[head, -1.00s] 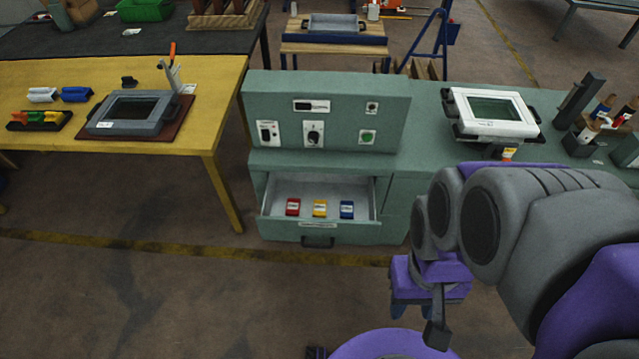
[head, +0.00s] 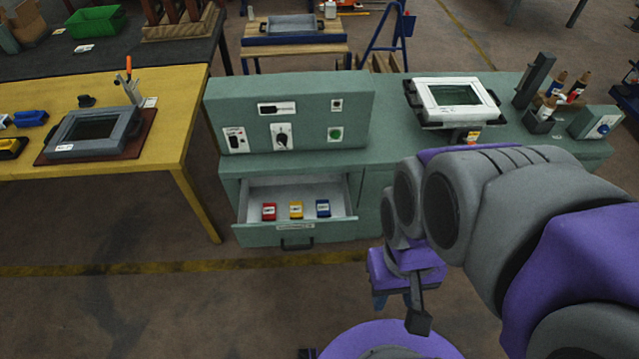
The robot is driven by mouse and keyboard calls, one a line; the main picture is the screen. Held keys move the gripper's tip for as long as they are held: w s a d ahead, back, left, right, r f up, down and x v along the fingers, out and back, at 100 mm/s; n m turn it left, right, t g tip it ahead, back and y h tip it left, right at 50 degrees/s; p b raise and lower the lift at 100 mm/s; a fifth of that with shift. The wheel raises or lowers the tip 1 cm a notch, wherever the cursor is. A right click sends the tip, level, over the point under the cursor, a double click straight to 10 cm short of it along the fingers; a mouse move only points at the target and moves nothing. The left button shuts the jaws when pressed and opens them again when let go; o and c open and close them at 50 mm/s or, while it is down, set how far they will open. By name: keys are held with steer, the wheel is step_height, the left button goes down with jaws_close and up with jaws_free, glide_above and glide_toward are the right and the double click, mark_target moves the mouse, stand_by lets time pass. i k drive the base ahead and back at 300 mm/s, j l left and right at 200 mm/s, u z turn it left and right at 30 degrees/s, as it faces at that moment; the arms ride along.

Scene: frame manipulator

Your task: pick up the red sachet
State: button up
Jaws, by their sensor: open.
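The red sachet (head: 269,212) lies at the left of a row in the open drawer (head: 342,196) of the green cabinet. A yellow sachet (head: 296,210) lies beside it, and a blue sachet (head: 322,208) lies at the right of the row. My gripper (head: 380,302) hangs low in front of the cabinet, to the right of the drawer and apart from it. It is open and holds nothing that I can see. Its fingers are small and partly hidden by my wrist.
The green cabinet (head: 290,95) has a raised control panel and a white framed screen (head: 455,103) on its top. A yellow table (head: 175,150) stands to the left. The floor (head: 150,310) in front of the drawer is clear.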

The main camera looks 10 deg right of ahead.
mark_target(269, 210)
steer(key=i+l, duration=0.15)
steer(key=i, duration=0.35)
steer(key=i+u, duration=0.15)
steer(key=u, duration=0.2)
steer(key=i+l+u, duration=0.1)
steer(key=u, duration=0.3)
steer(key=i+l+u, duration=0.15)
steer(key=u, duration=0.75)
